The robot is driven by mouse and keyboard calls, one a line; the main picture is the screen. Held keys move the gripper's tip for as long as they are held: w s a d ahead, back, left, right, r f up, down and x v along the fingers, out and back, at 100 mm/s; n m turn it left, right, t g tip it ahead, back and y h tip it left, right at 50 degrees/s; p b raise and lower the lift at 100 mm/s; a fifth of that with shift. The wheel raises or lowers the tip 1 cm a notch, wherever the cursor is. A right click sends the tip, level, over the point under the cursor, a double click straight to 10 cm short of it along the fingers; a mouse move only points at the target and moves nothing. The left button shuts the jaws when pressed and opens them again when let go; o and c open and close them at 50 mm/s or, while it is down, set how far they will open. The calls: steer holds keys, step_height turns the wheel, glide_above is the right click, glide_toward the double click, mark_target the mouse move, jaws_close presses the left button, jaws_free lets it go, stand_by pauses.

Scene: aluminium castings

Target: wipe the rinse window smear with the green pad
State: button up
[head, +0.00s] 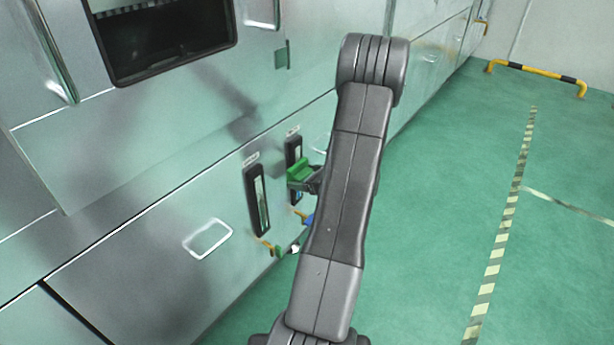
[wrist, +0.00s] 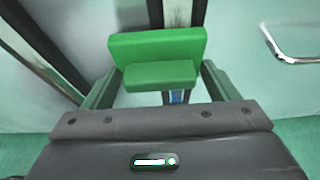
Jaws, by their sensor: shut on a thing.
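The green pad (head: 299,169) is held by my gripper (head: 308,183) in front of the right of two narrow black-framed windows. In the wrist view the pad (wrist: 157,47) sits between the two fingers, its wide face turned away from me. The right window (head: 293,150) shows above the pad, and its dark strip (wrist: 183,12) runs behind the pad in the wrist view. I cannot tell whether pad and glass touch. The left window (head: 257,200) is uncovered. The labels above both are too small to read, so I cannot tell which is the rinse window. I see no clear smear.
A green-handled valve (head: 277,251) is below the left window and a blue handle (head: 308,219) below the right one. A bare metal handle (wrist: 290,45) is at right in the wrist view. Green floor (head: 430,230) is free to the right, with a yellow-black barrier (head: 537,70) behind.

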step_height(320, 180, up, 2)
steer(key=shift+a+r+p, duration=0.1)
steer(key=shift+a+p, duration=0.05)
steer(key=shift+p, duration=0.2)
steer(key=shift+w+d, duration=0.45)
steer(key=shift+w, duration=0.2)
steer(key=shift+c, duration=0.3)
steer(key=shift+w+d+p, duration=0.35)
steer(key=shift+w+d, duration=0.55)
steer(key=shift+w, duration=0.15)
steer(key=shift+f, duration=0.2)
steer(key=s+d, duration=0.3)
steer(key=d, duration=0.2)
steer(key=shift+s, duration=0.35)
steer(key=shift+s+d, duration=0.9)
steer(key=shift+d, duration=0.3)
